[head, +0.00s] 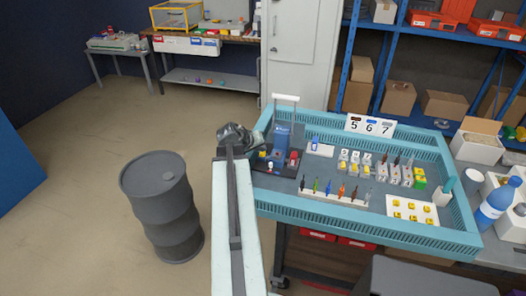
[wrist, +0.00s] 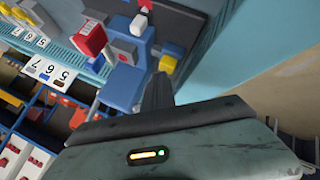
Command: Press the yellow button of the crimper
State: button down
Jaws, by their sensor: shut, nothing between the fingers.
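The crimper (head: 281,145) is a blue upright device on a dark base, with a white handle bar at its top. It stands at the left end of the teal tray. A small yellow button (head: 262,154) shows at its left side, close to my gripper. My gripper (head: 250,137) is shut and empty, just left of the crimper; contact cannot be told.
The teal tray (head: 375,238) also holds a tool row, small labelled bins and a white block with yellow pieces (head: 412,209). A dark barrel (head: 160,205) stands on the floor left of my arm. A grey cabinet (head: 300,45) and blue shelves stand behind.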

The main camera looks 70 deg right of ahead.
aim_at(261, 153)
jog(key=shift+r+p, duration=0.45)
jog(key=shift+r, duration=0.25)
notch_tip(261, 153, up, 5)
jog(key=p, duration=0.5)
jog(key=shift+w, duration=0.1)
dwell(0.4)
